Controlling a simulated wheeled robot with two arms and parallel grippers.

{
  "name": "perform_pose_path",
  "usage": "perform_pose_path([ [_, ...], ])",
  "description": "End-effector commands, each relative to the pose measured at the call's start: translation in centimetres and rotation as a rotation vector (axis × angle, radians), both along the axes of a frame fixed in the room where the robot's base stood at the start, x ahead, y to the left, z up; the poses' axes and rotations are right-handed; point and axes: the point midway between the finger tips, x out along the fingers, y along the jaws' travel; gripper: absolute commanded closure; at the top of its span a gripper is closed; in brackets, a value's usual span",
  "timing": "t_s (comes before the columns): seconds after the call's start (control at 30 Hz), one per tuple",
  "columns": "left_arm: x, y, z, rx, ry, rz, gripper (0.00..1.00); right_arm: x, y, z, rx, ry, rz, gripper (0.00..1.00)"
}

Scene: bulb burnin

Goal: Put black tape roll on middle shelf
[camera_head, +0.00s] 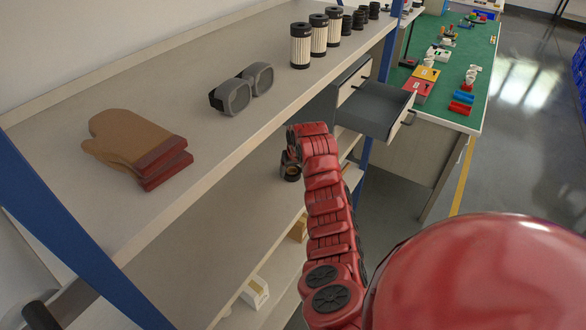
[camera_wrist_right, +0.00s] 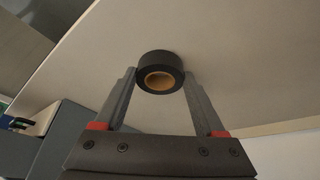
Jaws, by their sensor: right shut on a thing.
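The black tape roll (camera_wrist_right: 148,66), with a brown core, sits between the fingertips of my right gripper (camera_wrist_right: 160,82) in the wrist view. The fingers are shut on it. In the head view, the roll (camera_head: 291,173) shows small below my right gripper (camera_head: 292,158), beside the front of the shelf unit. The middle shelf (camera_head: 205,245) lies below the top shelf and has a bare stretch left of the gripper. I cannot tell whether the roll touches a surface. My left gripper is not in view.
The top shelf (camera_head: 185,95) overhangs the middle one and holds brown mitts (camera_head: 130,140), grey goggles (camera_head: 243,88) and several filters (camera_head: 300,48). An open grey drawer (camera_head: 375,108) is just right of my gripper. Small boxes (camera_head: 255,291) lie lower down.

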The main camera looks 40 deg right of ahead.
Motion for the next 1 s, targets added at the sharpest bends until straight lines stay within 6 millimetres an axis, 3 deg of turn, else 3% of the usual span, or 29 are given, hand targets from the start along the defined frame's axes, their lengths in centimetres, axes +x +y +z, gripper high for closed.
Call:
perform_pose_path([
  [0.17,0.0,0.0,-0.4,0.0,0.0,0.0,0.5,0.0,0.0,-0.5,0.0,0.0,-0.001,0.82],
  [0.2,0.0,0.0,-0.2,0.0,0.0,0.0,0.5,0.0,0.0,-0.3,0.0,0.0,0.0,0.21],
  [0.33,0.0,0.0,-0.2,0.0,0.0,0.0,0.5,0.0,0.0,-0.3,0.0,0.0,0.0,0.0],
  [0.73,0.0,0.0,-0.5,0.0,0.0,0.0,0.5,-0.3,0.0,0.7,-0.001,-0.002,0.0,0.0],
  [1.0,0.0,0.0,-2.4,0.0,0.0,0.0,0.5,-2.1,0.4,4.7,-0.004,-0.006,0.0,0.0],
])
